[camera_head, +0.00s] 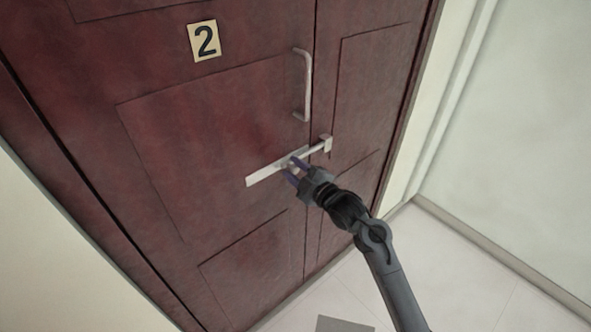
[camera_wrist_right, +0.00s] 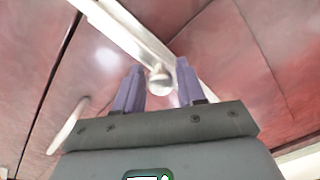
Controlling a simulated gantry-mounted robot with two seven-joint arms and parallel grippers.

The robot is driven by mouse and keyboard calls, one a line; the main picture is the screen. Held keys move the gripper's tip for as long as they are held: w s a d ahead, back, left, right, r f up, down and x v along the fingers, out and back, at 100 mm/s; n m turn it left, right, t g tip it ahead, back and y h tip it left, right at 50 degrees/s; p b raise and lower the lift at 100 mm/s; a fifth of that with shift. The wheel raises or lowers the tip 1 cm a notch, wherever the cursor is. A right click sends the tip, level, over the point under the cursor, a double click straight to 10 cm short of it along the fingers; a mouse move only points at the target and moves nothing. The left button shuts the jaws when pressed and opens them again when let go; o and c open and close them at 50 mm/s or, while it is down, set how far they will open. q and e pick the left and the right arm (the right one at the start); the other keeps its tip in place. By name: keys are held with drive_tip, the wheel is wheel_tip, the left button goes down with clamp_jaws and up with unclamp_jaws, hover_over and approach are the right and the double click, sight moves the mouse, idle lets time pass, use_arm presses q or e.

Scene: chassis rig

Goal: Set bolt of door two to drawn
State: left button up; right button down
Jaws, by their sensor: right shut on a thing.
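Door two (camera_head: 215,130) is dark red, with a plate marked 2 (camera_head: 204,40) near its top. A pale metal bolt (camera_head: 265,174) lies across its lower middle. The bolt's bar spans the dark gap to a keeper (camera_head: 327,144) on the neighbouring panel. My right gripper (camera_head: 295,168) is at the middle of the bolt. In the right wrist view its purple fingers (camera_wrist_right: 158,88) are shut on the bolt's small round knob (camera_wrist_right: 160,75), one finger on each side. The fingers partly hide the bolt in the head view. My left gripper is not in view.
A metal pull handle (camera_head: 307,85) stands out from the door above the bolt; it also shows in the right wrist view (camera_wrist_right: 68,127). A pale wall (camera_head: 530,130) rises at the right. The pale floor (camera_head: 455,260) below has a grey patch (camera_head: 343,324).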

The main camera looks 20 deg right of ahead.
drive_tip(key=s+a+p, duration=0.1)
drive_tip(key=a, duration=0.1)
drive_tip(key=s+a, duration=0.1)
drive_tip(key=a, duration=0.2)
drive_tip(key=s+a+p, duration=0.1)
drive_tip(key=a, duration=0.2)
drive_tip(key=shift+p, duration=0.3)
drive_tip(key=shift+a+f, duration=0.1)
drive_tip(key=shift+a, duration=0.1)
drive_tip(key=c, duration=1)
unclamp_jaws()
drive_tip(key=shift+o, duration=0.5)
drive_tip(key=shift+a, duration=0.1)
